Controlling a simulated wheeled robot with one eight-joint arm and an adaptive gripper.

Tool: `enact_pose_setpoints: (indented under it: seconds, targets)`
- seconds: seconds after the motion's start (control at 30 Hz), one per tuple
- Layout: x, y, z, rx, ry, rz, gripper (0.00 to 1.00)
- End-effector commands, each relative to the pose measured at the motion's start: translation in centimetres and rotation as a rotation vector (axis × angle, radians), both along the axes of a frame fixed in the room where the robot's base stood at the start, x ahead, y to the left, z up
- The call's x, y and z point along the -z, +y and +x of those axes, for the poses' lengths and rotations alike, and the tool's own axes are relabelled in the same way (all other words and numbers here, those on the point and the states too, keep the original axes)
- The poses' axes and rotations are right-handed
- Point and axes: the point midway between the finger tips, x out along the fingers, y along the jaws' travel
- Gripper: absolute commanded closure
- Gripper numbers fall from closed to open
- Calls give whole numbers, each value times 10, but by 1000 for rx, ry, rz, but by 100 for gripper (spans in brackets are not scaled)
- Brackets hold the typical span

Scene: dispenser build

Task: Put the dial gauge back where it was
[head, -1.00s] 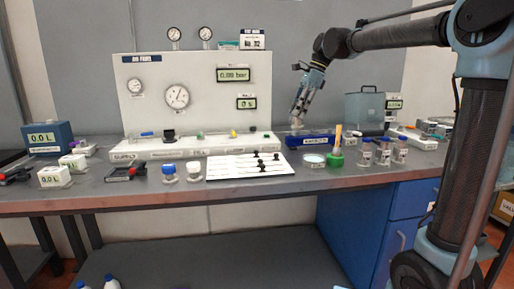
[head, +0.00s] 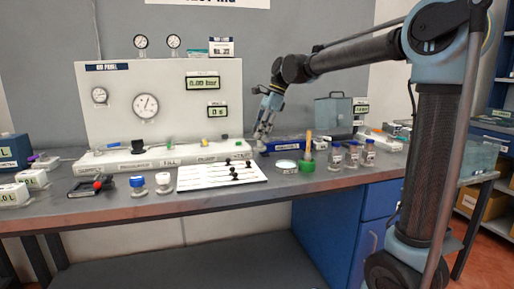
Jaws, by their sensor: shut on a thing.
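Several round dial gauges show. Two small ones, a left gauge (head: 140,42) and a right gauge (head: 173,41), stand on stems above the white panel (head: 120,75). A large dial (head: 146,107) and a smaller dial (head: 99,95) are set in the panel's face. My gripper (head: 261,138) points down at the bench, by the left end of the blue tray (head: 292,147) and right of the panel's base. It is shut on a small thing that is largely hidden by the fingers. I cannot tell whether that thing is a dial gauge.
A white board with black pieces (head: 205,178) lies at the bench front. A green holder (head: 307,163) and several jars (head: 352,158) stand right of it. A grey-blue case (head: 332,113) stands behind. Small gauges on stems rise above the panel. Little free bench shows around my gripper.

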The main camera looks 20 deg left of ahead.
Motion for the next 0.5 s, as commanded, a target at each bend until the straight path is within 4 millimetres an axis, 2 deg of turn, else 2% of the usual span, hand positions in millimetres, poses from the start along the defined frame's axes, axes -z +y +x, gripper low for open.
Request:
enact_pose_setpoints:
  seconds: [0.23, 0.5]
  targets:
    - [16, 0, 0, 0, 0, 0, 100]
    - [49, 0, 0, 0, 0, 0, 100]
